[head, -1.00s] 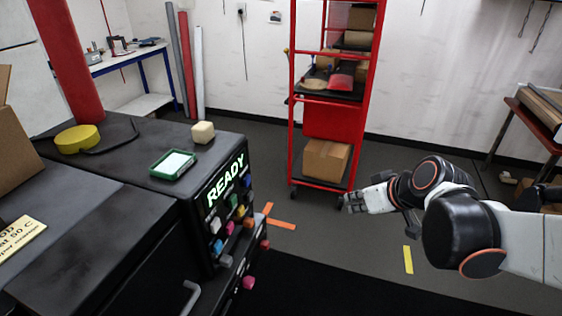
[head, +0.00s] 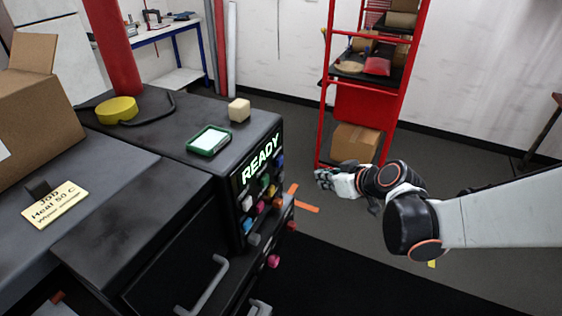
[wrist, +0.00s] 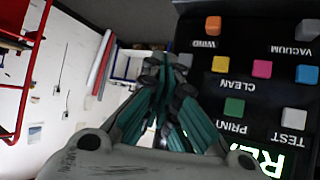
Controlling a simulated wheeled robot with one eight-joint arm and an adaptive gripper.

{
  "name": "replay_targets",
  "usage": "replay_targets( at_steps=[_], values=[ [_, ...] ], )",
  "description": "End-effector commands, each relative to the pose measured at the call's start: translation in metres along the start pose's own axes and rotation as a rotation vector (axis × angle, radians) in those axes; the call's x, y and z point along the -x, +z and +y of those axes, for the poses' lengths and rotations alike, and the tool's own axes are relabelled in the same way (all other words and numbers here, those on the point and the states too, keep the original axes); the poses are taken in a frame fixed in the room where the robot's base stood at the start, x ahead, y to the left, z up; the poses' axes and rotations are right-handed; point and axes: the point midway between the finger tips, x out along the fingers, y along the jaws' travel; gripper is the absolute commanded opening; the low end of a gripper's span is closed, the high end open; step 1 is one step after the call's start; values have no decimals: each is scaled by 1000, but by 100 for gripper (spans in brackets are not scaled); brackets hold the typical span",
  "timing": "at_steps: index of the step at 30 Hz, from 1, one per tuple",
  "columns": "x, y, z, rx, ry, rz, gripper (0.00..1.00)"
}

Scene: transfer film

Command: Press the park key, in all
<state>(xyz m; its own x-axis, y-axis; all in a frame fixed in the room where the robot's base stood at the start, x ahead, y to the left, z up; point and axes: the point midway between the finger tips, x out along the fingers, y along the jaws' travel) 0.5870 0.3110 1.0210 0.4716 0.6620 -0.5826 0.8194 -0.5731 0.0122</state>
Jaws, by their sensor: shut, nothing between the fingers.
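The machine's key panel (head: 257,195) is on the right end of the black machine, below a lit green READY display (head: 261,160). Small coloured keys are on it. In the wrist view the panel (wrist: 262,88) is upside down, with legible labels WIND, VACUUM, CLEAN, PRINT and TEST. An orange key (wrist: 212,25), magenta key (wrist: 262,68) and green key (wrist: 234,106) show there. I cannot read a park label, so I cannot tell which key it is. My gripper (head: 322,178) is shut and empty, right of the panel and apart from it; its fingers (wrist: 165,66) partly cover the panel's edge.
On the machine top are a green-framed tray (head: 209,140), a cream block (head: 239,110) and a yellow roll (head: 117,109). Handles (head: 205,290) and a pink knob (head: 273,261) stick out in front. A red shelf rack (head: 366,103) stands behind my gripper.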

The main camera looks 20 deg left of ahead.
Motion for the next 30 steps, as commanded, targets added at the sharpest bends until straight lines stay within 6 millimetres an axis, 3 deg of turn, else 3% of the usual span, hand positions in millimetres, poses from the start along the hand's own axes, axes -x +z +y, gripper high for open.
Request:
replay_targets(
  at_steps=[18,30],
  values=[
    [-49,-35,-36,2,-1,0,0],
    [-60,-44,-44,0,0,0,0]
  ],
)
